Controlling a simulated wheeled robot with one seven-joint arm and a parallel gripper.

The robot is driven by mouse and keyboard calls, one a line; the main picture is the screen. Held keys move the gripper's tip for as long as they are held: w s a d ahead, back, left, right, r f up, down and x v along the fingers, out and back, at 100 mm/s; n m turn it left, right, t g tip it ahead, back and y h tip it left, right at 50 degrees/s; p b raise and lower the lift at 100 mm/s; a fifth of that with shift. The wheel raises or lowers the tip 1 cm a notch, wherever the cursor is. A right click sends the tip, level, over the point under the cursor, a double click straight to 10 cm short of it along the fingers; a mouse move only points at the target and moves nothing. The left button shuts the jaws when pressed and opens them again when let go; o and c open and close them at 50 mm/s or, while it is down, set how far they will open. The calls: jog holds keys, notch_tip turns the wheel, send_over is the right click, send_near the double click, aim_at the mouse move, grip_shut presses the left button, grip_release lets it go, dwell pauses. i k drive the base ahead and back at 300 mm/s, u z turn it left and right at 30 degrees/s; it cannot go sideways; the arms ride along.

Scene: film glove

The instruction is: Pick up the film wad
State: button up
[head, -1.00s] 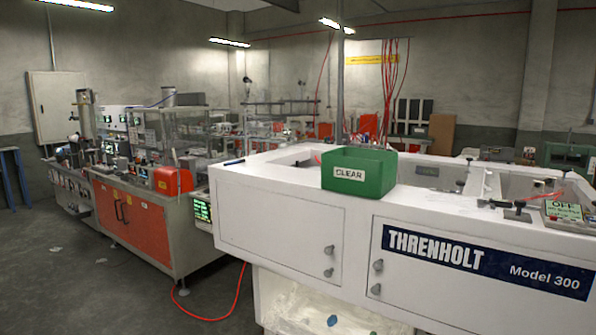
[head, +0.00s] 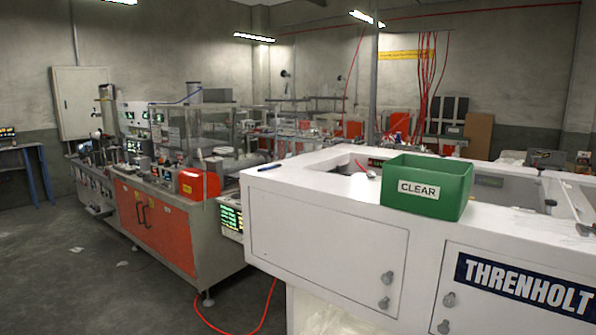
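I cannot pick out a film wad for certain. Crumpled clear film (head: 335,314) shows under the white Threnholt machine (head: 320,195) at the bottom edge, mostly cut off by the frame. Small pale scraps (head: 77,249) lie on the floor at the left, too small to identify. A green bin (head: 428,205) labelled CLEAR stands on the machine's top; its inside bottom is hidden. My gripper is not in view.
A line of steel machines with an orange-red cabinet (head: 157,226) stands left of the white machine. A red hose (head: 262,315) lies on the floor between them. The grey floor (head: 75,295) at the lower left is mostly clear. A blue bench (head: 35,160) is at the far left.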

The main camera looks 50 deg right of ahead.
aim_at(370, 174)
jog(key=u, duration=0.15)
jog(key=i, duration=1.45)
jog(key=z, duration=0.5)
jog(key=i, duration=0.75)
jog(key=z, duration=1.45)
jog(key=i, duration=0.6)
jog(key=z, duration=0.6)
